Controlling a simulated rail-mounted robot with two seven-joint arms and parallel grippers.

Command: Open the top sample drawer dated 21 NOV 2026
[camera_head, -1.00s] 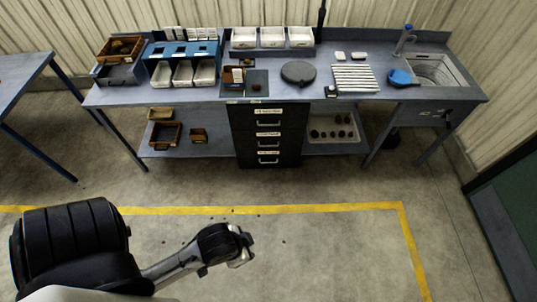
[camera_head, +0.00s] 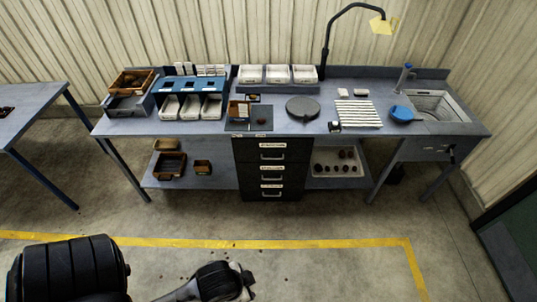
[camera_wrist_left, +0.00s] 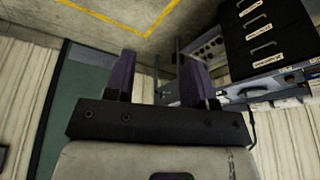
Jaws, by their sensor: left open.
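A black drawer cabinet (camera_head: 270,182) stands under the workbench, with three drawers stacked, each with a pale label and a handle. The top drawer (camera_head: 285,154) looks shut, just below the bench top. Its label is too small to read. The cabinet also shows, upside down, in the left wrist view (camera_wrist_left: 240,35). My left gripper (camera_head: 243,276) is low at the front of the head view, well away from the cabinet across the floor. In the left wrist view its two fingers (camera_wrist_left: 160,75) are apart, with nothing between them. My right gripper is not in view.
The workbench (camera_head: 215,128) carries trays, a blue rack (camera_head: 188,83), a round dark plate (camera_head: 302,107), a lamp (camera_head: 381,25) and a sink (camera_head: 440,104). The lower shelf (camera_head: 220,178) holds boxes. The floor (camera_head: 330,215) before the cabinet is clear, with a yellow line.

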